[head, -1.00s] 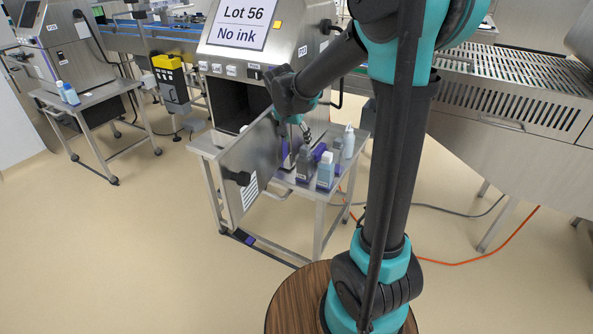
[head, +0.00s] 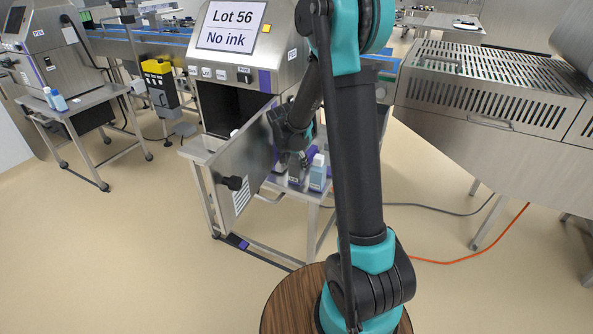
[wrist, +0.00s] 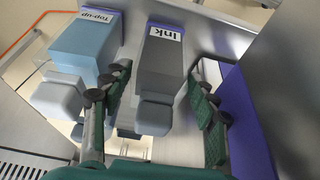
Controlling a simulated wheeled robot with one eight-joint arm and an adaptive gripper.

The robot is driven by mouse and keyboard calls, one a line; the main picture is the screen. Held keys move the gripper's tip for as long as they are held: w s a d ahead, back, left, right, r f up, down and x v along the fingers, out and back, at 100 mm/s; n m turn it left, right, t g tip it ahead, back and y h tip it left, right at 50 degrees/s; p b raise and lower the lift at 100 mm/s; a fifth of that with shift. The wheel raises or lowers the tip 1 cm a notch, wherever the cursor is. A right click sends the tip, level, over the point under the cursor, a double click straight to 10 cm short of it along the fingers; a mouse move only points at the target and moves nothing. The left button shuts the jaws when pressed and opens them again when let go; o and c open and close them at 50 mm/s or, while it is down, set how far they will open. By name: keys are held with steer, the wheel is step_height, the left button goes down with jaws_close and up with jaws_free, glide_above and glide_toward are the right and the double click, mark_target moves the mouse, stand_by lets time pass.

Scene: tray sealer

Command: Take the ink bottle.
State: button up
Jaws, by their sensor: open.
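The ink bottle (wrist: 165,66) is dark grey with a grey cap and a white label reading "Ink". In the wrist view it stands between the two fingers of my gripper (wrist: 158,92), which is open, with a finger on each side. In the head view the ink bottle (head: 295,174) shows only in part on the cart, below my gripper (head: 293,157); my wrist hides its upper part. A light blue bottle (wrist: 84,52) labelled "Top-up" stands close beside it, near the left finger.
The open steel door (head: 242,172) of the printer cabinet, signed "Lot 56 No ink" (head: 231,27), is left of my gripper. The blue bottle (head: 318,174) is to the right on the cart.

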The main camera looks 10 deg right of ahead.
mark_target(296, 175)
steer(key=shift+x, duration=1.95)
steer(key=shift+s, duration=0.1)
steer(key=c, duration=1.2)
steer(key=shift+c, duration=0.2)
